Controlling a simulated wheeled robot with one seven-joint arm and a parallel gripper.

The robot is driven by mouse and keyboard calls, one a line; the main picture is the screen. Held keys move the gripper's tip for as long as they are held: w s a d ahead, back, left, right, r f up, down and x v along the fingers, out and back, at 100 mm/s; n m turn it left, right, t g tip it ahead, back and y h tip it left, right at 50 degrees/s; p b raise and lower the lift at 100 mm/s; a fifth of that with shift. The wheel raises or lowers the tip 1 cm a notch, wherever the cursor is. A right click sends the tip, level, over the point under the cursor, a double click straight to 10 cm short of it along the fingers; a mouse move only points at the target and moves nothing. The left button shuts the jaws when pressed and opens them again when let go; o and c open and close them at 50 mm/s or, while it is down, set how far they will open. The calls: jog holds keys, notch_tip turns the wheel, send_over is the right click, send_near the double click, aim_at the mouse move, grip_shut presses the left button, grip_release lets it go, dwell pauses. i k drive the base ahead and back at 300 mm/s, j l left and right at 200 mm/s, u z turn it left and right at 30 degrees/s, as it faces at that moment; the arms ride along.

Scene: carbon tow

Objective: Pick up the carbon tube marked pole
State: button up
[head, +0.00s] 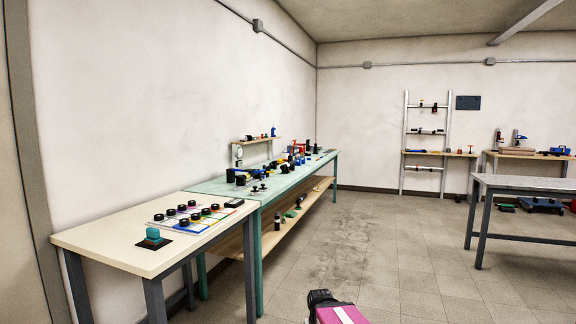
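I cannot make out a tube with a readable "pole" mark in the head view. Small dark, bar-like items (427,131) lie across the ladder-like rack (449,122) on the far wall, too small to identify. Many small dark items (240,178) stand on the long green bench (275,187) along the left wall; none can be told as the carbon tube. My gripper is not clearly in view. A pink block with a white stripe and a black end shows at the bottom edge, and I cannot tell what it is.
A grey table (525,184) stands at the right. A wooden bench (520,155) is behind it. The tiled floor (385,245) between is clear.

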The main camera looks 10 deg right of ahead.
aim_at(290, 164)
jog(key=i+l, duration=0.15)
jog(key=i, duration=0.35)
jog(key=i+l, duration=0.15)
jog(key=i, duration=0.35)
jog(key=i+l, duration=0.2)
jog(key=i, duration=0.3)
jog(key=i+l+u, duration=0.1)
jog(key=i, duration=0.4)
jog(key=i+l, duration=0.25)
jog(key=i, duration=0.25)
jog(key=i+l+u, duration=0.15)
jog(key=i+l, duration=0.35)
jog(key=i, duration=0.15)
